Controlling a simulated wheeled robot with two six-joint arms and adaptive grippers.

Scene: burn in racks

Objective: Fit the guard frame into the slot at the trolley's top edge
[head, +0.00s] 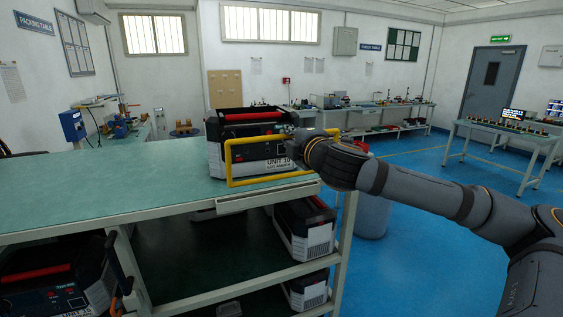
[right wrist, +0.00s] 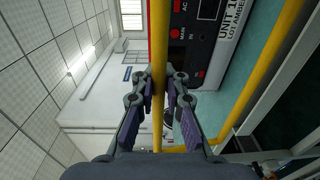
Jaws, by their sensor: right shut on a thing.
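The yellow guard frame (head: 228,165) is upright, a rectangular tube loop in front of the unit on the trolley. The frame's bottom bar shows just above the pale slot strip (head: 268,196) on the trolley's top edge. I cannot tell whether they touch. The trolley's green top (head: 110,185) carries the unit. My left gripper is out of view.
The black and white unit (head: 215,150) with a red handle stands right behind the frame. More units (head: 305,230) sit on the lower shelves. A grey bin (head: 374,210) stands beyond the trolley's right end. The green top is clear to the left.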

